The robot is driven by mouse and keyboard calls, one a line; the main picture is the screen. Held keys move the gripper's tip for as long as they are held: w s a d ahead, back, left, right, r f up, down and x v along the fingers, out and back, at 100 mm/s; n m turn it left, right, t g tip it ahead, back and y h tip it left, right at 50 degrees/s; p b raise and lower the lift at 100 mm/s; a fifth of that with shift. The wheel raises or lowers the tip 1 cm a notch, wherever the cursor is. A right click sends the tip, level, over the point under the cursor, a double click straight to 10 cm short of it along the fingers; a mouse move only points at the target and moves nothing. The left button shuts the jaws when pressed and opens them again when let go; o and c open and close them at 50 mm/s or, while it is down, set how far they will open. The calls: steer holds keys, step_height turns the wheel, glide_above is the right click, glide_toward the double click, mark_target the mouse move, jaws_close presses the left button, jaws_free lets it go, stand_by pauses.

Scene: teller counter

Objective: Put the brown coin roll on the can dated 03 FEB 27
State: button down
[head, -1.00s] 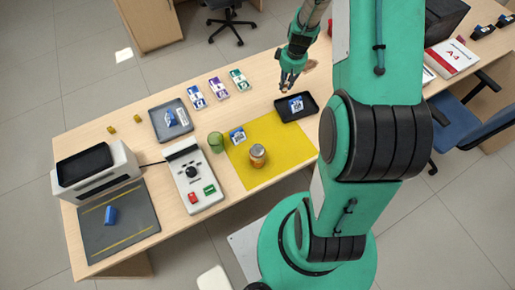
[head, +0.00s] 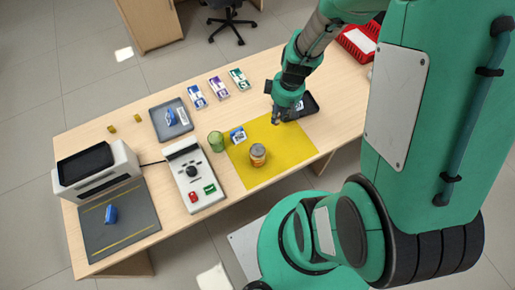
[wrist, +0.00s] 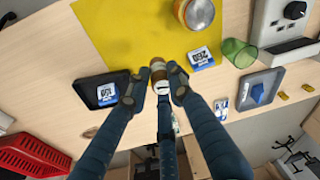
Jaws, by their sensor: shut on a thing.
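My gripper (wrist: 159,88) is shut on a brown coin roll (wrist: 158,66) in the wrist view, a finger on each side of it. In the head view my gripper (head: 277,119) is above the back edge of the yellow mat, left of the black tray; the roll is not clear there.
A green cup (head: 216,141) and a blue-white block (head: 237,135) are left of the can. The black tray (head: 313,108) holds another blue-white item (wrist: 106,93). A counting device (head: 180,165) stands further left. The mat's front part is clear.

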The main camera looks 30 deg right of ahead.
steer(key=s+a+n, duration=0.2)
steer(key=s+a, duration=0.3)
steer(key=s, duration=0.4)
steer(key=s+a+f+n, duration=0.1)
steer(key=s+a, duration=0.5)
steer(key=s, duration=0.4)
steer(key=shift+s+n+y, duration=0.25)
steer(key=shift+n+y, duration=0.05)
steer(key=shift+n, duration=0.1)
steer(key=shift+w, duration=0.15)
steer(key=b, duration=0.1)
glide_above(256, 148)
steer(key=shift+s+d+f, duration=0.15)
steer(key=shift+f, duration=0.2)
steer(key=shift+s+d+f, duration=0.15)
steer(key=shift+f, duration=0.2)
steer(key=shift+f, duration=0.15)
steer(key=shift+f+b, duration=0.5)
steer(key=shift+f, duration=1.15)
steer(key=shift+f, duration=0.15)
steer(key=c, duration=1.5)
jaws_free()
steer(key=shift+c, duration=0.2)
